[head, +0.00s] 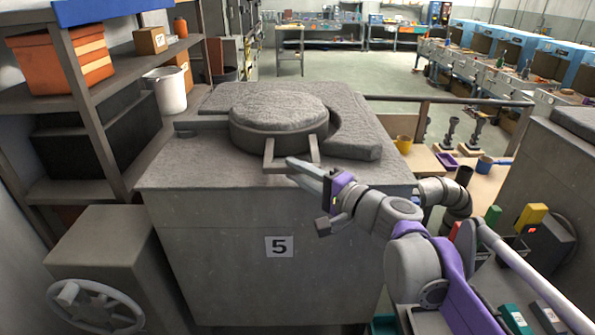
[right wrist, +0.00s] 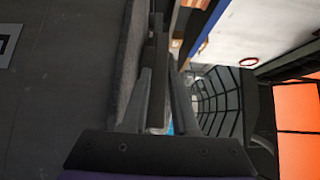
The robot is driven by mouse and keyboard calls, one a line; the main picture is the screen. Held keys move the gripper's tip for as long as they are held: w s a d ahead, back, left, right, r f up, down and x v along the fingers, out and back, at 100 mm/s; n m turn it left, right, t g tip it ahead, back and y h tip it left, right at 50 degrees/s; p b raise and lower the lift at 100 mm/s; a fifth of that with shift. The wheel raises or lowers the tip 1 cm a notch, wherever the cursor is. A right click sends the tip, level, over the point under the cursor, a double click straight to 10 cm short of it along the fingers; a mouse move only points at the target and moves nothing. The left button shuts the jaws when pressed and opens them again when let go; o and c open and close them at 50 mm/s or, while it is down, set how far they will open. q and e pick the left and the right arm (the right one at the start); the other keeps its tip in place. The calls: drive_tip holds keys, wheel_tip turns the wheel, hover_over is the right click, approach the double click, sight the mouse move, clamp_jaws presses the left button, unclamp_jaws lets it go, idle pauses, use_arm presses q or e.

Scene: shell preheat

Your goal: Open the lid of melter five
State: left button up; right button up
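Melter five (head: 215,230) is a grey block with a "5" plate (head: 279,247) on its front. Its round, rough grey lid (head: 280,108) lies flat on top, down on the melter. The lid's U-shaped handle (head: 270,158) sticks out at the front. My right gripper (head: 293,164) is at the handle's front bar. In the right wrist view, a dark grey bar (right wrist: 157,75) fills the gap between the fingers of my right gripper (right wrist: 161,70), which look closed on it. My left gripper is in neither view.
A shelf (head: 110,75) with an orange bin (head: 60,62) and a white pot (head: 166,92) stands at the left. A handwheel (head: 97,306) is at the lower left. A bench (head: 430,160) with cups lies to the right. Space above the lid is clear.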

clamp_jaws()
idle(1.1)
